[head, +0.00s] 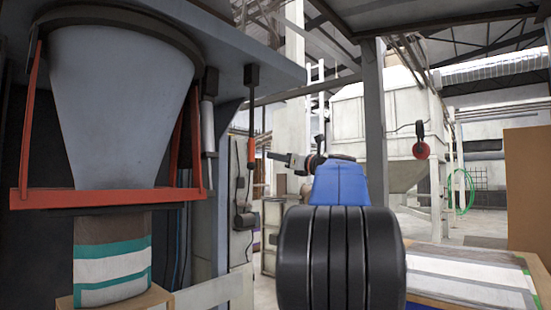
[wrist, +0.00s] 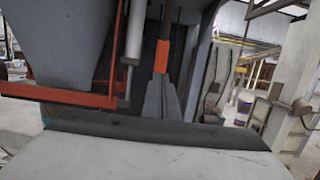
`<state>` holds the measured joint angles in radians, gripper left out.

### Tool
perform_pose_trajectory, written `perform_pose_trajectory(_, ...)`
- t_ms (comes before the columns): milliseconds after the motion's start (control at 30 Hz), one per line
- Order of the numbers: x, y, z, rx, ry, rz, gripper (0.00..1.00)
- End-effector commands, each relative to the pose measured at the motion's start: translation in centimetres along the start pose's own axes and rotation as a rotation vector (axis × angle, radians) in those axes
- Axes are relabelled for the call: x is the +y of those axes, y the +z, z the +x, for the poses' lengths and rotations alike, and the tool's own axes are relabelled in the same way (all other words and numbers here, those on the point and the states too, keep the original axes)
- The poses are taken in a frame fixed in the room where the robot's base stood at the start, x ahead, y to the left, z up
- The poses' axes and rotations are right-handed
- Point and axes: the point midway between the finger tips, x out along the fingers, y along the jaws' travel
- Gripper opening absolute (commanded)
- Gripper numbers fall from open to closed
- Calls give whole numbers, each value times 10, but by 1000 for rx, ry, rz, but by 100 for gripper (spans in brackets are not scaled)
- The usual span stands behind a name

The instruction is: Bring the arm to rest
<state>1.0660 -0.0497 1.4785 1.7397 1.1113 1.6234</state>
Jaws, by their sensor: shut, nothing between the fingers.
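My gripper (head: 272,156) is at the end of my raised arm, near the middle of the head view, pointing left. It is small there. In the wrist view its grey fingers (wrist: 163,92) are together, with nothing between them. My blue and black arm links fill the lower middle of the head view and hide what is behind them. No part of the gripper is seen touching anything.
A grey hopper (head: 122,105) with a red frame (head: 105,198) stands at left, above a striped bag (head: 112,270). An orange-handled hanging tool (head: 251,152) is left of my gripper. A table with a pale sheet (head: 465,275) is at lower right.

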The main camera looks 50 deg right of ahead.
Motion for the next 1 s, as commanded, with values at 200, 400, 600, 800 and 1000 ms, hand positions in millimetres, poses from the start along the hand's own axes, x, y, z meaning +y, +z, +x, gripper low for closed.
perform_pose_trajectory(200, 0, 0, 0, 0, 0, 0, 0)
perform_pose_trajectory(400, 1, 0, 0, 1, 1, -1, 0)
perform_pose_trajectory(600, 40, -29, 12, 76, 44, -87, 0)
perform_pose_trajectory(800, 132, -104, 21, 249, 178, -328, 0)
perform_pose_trajectory(1000, 226, -182, 2, 399, 370, -617, 0)
